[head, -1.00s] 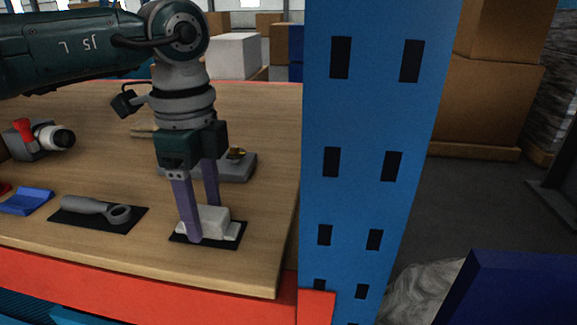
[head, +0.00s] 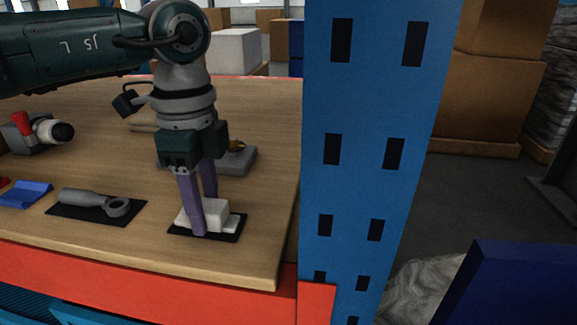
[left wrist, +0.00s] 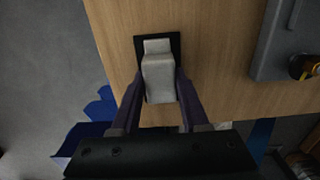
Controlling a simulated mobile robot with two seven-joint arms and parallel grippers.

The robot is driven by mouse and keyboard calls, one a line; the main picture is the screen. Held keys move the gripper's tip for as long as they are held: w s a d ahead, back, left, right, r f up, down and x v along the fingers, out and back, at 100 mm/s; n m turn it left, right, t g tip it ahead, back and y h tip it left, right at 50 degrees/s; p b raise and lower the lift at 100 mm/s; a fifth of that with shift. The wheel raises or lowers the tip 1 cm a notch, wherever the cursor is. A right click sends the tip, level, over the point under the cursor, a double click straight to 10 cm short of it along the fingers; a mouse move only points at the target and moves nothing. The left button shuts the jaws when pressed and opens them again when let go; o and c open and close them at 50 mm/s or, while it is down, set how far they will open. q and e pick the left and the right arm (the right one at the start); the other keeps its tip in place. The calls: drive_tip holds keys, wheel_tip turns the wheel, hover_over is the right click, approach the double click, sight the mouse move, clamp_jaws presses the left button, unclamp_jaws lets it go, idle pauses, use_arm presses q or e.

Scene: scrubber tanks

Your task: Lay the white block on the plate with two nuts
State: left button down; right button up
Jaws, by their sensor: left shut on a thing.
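The white block (head: 212,213) rests on a black mat (head: 232,234) near the front right corner of the table. It has a tall part and a lower step, as the left wrist view (left wrist: 158,78) shows. My left gripper (head: 203,215) points down at the block with one purple finger on each side of it, shut on it. The grey plate (head: 240,160) lies behind the gripper, partly hidden by it. A brass-coloured nut (head: 236,145) shows on the plate; a second nut is not visible here. The plate also shows in the left wrist view (left wrist: 275,55). My right gripper is not in view.
A grey wrench-like tool (head: 90,202) lies on another black mat to the left. A blue tray-like part (head: 25,194) and a grey device with a red handle (head: 35,133) are further left. A blue upright post (head: 370,190) stands just right of the table.

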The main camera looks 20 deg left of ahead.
use_arm(q)
drive_tip(key=shift+r, duration=0.1)
idle(0.3)
wheel_tip(320, 180, up, 7)
drive_tip(key=p, duration=0.7)
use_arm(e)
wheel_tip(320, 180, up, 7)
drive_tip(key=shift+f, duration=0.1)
